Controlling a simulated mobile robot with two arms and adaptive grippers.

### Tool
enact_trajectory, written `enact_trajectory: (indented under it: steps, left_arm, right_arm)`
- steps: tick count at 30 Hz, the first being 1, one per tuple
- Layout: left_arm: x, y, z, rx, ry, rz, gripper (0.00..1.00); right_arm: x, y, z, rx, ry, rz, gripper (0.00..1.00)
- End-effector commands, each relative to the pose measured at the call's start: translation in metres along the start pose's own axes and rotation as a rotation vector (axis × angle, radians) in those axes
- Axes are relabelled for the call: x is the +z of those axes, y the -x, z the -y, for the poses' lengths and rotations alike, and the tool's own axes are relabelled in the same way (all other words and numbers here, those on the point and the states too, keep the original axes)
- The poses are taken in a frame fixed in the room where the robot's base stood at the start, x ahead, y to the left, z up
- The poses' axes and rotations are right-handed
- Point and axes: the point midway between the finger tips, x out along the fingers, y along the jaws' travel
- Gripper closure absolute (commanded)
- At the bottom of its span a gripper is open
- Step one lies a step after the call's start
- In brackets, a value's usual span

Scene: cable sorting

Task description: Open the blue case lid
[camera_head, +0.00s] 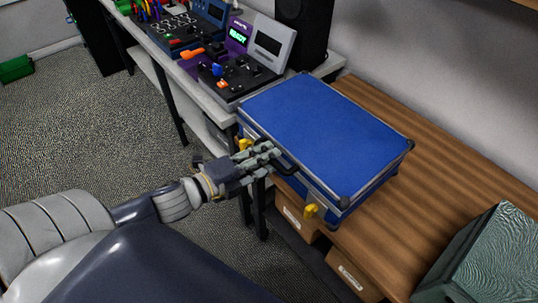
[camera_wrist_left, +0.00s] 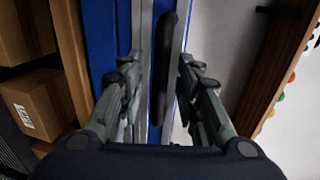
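The blue case (camera_head: 325,125) lies flat on the wooden bench with its lid down. It has metal trim and black corners. Two yellow latches show on its front side, one near the far end (camera_head: 245,144) and one near the close end (camera_head: 311,211). A black handle (camera_head: 290,168) sits between them. My left gripper (camera_head: 270,153) is at the case's front edge, beside the handle. In the left wrist view, its fingers (camera_wrist_left: 157,85) are apart, with the metal trim and the dark handle (camera_wrist_left: 168,65) between them. I cannot tell whether they touch. My right gripper is not in view.
The wooden bench (camera_head: 435,170) has free room right of the case. A grey-green box (camera_head: 490,260) stands at the lower right. Consoles (camera_head: 250,65) and a black speaker (camera_head: 304,30) stand behind the case. Cardboard boxes (camera_head: 352,277) sit under the bench.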

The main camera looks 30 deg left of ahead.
Motion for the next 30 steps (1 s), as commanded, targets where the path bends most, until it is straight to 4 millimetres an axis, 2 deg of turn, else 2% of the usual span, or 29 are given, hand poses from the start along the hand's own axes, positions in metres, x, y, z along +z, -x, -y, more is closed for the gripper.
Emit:
enact_trajectory:
  steps: [6, 17, 21, 22, 30]
  left_arm:
    - [0.000, -0.013, 0.001, -0.001, -0.001, 0.000, 0.68]
    - [0.000, -0.016, 0.000, 0.001, -0.001, -0.001, 0.68]
    - [0.000, -0.016, 0.000, 0.001, -0.001, -0.001, 0.98]
    - [0.000, -0.016, 0.000, 0.001, -0.001, -0.001, 1.00]
    - [0.000, -0.015, 0.002, 0.001, -0.001, 0.000, 1.00]
  right_arm:
    - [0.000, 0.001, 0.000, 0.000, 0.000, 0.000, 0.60]
    - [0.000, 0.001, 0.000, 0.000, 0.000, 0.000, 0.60]
    - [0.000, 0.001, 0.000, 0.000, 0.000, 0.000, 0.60]
    - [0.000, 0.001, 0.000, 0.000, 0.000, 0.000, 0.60]
    - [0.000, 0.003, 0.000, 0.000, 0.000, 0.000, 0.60]
